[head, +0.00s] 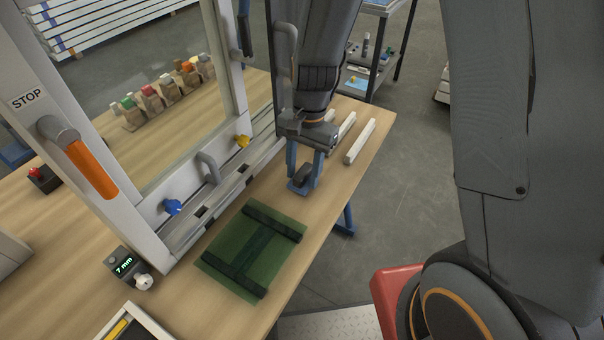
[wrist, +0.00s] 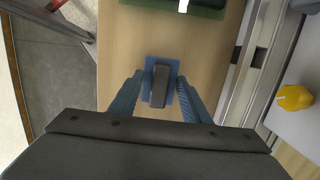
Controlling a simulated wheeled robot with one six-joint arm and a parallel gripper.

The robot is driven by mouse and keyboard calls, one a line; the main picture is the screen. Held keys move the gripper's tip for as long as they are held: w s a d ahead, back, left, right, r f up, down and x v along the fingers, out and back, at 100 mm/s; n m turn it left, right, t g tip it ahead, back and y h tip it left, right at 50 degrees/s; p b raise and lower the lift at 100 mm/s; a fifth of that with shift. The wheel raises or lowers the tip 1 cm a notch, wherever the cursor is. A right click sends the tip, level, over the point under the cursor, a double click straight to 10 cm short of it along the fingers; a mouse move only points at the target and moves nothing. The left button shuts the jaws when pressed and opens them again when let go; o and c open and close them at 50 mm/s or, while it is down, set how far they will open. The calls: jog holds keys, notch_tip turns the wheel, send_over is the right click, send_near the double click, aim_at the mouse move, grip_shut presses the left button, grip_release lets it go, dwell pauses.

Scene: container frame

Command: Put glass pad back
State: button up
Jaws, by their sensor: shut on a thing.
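A small dark grey block on a thin blue square base, which looks like the glass pad (head: 301,177), is between the blue fingers of my gripper (head: 304,172). In the wrist view the glass pad (wrist: 160,84) shows between the two fingertips of my gripper (wrist: 160,92), which is shut on it. It is over the wooden table near its right edge; I cannot tell whether its base touches the table. A green glass sheet (head: 268,257) with dark strips lies on the table, nearer than the gripper.
A white frame (head: 188,228) with blue and yellow knobs stands left of my gripper. White bars (head: 360,142) lie beyond it. A small display box (head: 124,264) reads 7 mm. Several coloured-topped blocks stand in a row behind the frame. Bare tabletop surrounds the gripper.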

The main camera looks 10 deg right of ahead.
aim_at(306, 166)
jog(key=shift+f, duration=0.75)
jog(key=shift+f, duration=0.1)
jog(key=o, duration=1.1)
jog(key=r, duration=0.3)
jog(key=w+r+b, duration=0.1)
jog(key=r, duration=0.3)
jog(key=d+r, duration=0.1)
jog(key=r, duration=0.2)
jog(key=shift+w+r+b, duration=0.2)
jog(key=shift+r+b, duration=0.1)
jog(key=shift+r, duration=0.1)
jog(key=s+d+n+t+h, duration=0.1)
jog(key=s+d+n+t, duration=0.1)
jog(key=s+d+n, duration=0.5)
jog(key=s+d, duration=0.2)
jog(key=d, duration=0.2)
jog(key=shift+d+n, duration=0.3)
